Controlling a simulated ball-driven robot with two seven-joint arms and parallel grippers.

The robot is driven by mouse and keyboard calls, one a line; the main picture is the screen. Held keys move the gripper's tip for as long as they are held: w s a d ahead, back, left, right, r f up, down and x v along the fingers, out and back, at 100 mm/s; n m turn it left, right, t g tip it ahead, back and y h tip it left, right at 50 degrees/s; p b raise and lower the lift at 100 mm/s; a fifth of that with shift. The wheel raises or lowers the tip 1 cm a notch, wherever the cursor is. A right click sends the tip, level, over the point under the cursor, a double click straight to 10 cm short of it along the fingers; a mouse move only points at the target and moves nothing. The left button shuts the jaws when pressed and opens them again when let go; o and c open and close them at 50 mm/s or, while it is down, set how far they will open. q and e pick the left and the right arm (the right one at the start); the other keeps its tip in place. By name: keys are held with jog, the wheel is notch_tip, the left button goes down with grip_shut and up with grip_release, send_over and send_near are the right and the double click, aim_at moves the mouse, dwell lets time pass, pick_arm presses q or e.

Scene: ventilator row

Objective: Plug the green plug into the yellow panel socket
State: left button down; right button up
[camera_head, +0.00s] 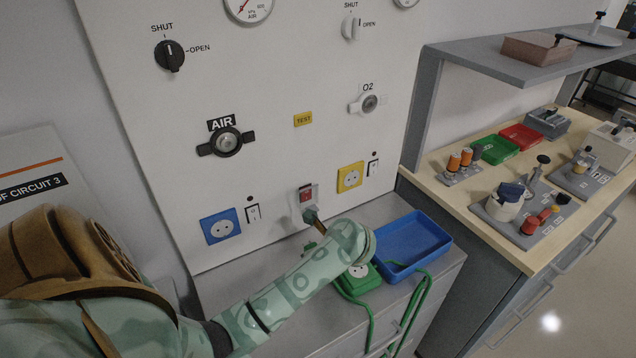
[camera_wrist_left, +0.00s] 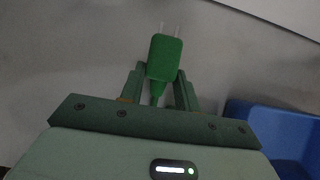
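The green plug (camera_wrist_left: 164,58) sits between the two fingers of my left gripper (camera_wrist_left: 160,76) in the left wrist view. The fingers are closed on it, and its two thin pins point away from the gripper. In the head view my left arm reaches in front of the panel's lower part, and its wrist hides most of the gripper and plug. The yellow panel socket (camera_head: 350,177) is on the white panel, up and to the right of the gripper; its face is clear and empty. My right gripper is not in view.
A blue socket (camera_head: 220,226) and a red switch (camera_head: 306,195) are also on the panel. Below, a green socket box (camera_head: 367,281), green cable (camera_head: 370,322) and blue tray (camera_head: 432,235) lie on the grey ledge. A wooden-topped bench (camera_head: 450,201) stands at the right.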

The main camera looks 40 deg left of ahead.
pick_arm(q)
jog(key=shift+r+p, duration=1.3)
jog(key=shift+r, duration=0.25)
